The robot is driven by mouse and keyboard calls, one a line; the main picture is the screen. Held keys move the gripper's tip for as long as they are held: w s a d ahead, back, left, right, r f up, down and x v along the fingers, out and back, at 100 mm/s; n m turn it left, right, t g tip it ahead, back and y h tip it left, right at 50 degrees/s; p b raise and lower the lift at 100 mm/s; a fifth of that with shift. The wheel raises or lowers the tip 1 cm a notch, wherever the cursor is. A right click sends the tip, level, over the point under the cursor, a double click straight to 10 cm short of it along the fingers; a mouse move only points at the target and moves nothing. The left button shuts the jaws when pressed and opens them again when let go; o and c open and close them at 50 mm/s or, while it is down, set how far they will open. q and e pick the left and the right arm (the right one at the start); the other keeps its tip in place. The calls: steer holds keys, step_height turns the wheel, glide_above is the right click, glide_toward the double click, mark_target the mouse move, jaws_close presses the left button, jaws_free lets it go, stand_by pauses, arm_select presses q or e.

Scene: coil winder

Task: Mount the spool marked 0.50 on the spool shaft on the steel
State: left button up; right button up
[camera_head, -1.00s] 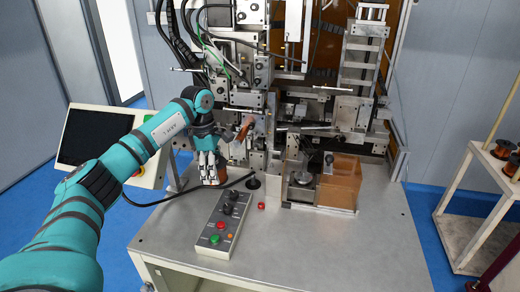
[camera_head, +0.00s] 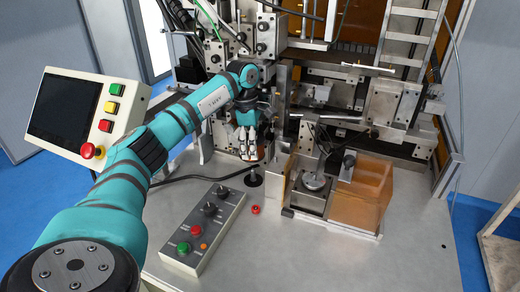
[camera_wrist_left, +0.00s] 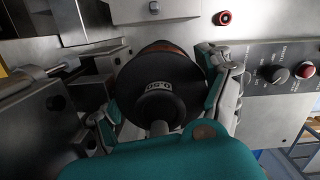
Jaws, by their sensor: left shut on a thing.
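My left gripper (camera_head: 248,150) is shut on a spool with copper-coloured wire (camera_head: 255,160) and black flanges. In the left wrist view the black flange of this spool (camera_wrist_left: 155,80) faces the camera, between the two fingers (camera_wrist_left: 165,100), and its small white label reads 0.50. The spool shaft's round black foot (camera_head: 254,180) stands on the steel table (camera_head: 330,245). The spool is right above this foot in the head view. The gripper and spool hide most of the shaft, so I cannot tell whether the spool is around it. My right gripper is not in view.
A control box (camera_head: 203,228) with knobs and buttons lies front left of the shaft. A small red knob (camera_head: 256,210) is in front of the foot.

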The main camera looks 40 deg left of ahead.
arm_select(q)
steer(key=shift+w+f, duration=0.3)
steer(key=shift+f, duration=0.1)
steer(key=shift+f+b, duration=0.3)
steer(key=shift+b, duration=0.15)
steer(key=shift+s+f+b, duration=0.2)
steer(key=shift+f+b, duration=0.85)
steer(key=shift+w+f+b, duration=0.1)
steer(key=shift+f+b, duration=0.6)
steer(key=shift+f, duration=0.2)
steer(key=shift+r, duration=0.1)
steer(key=shift+f, duration=0.45)
steer(key=shift+f+b, duration=0.35)
steer(key=shift+f, duration=0.05)
